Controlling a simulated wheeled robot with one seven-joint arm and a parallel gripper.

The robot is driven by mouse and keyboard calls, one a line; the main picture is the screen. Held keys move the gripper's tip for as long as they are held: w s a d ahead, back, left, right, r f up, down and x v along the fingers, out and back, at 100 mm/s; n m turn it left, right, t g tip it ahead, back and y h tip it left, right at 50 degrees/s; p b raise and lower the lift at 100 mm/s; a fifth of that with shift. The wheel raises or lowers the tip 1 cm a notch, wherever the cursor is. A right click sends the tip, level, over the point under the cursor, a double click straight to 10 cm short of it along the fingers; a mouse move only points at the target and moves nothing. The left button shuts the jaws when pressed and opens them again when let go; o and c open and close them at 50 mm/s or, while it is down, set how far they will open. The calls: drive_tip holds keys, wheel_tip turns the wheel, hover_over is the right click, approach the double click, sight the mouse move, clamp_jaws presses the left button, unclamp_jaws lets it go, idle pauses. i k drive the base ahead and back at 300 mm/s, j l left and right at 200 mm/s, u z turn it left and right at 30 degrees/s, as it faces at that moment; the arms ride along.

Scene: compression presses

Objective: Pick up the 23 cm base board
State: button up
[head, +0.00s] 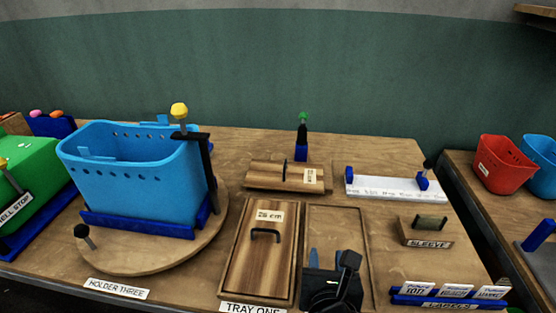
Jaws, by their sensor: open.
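A striped wooden board (258,270) with a black handle lies in the left compartment of the tray marked TRAY ONE. Its white label gives a size in cm, but I cannot tell the first figures surely. A second wooden board (268,175) with a black handle lies behind the tray; its label is too small to read. My gripper (330,271), dark, is at the bottom of the head view, over the near part of the tray's right compartment (336,222). It is open, to the right of the first board and apart from both handles. It hides part of that compartment.
A blue basket (130,160) stands on a round wooden base (140,258) at left, with a yellow-knobbed post. At right are a white ruled strip (385,188) with blue blocks, a SLEEVE block (425,233) and a blue label rack (445,301). A green-topped blue post (301,145) stands behind.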

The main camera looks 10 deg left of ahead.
sight(285, 170)
drive_tip(key=i+j, duration=0.25)
drive_tip(key=i, duration=0.15)
drive_tip(key=i+j, duration=0.3)
drive_tip(key=i, duration=0.15)
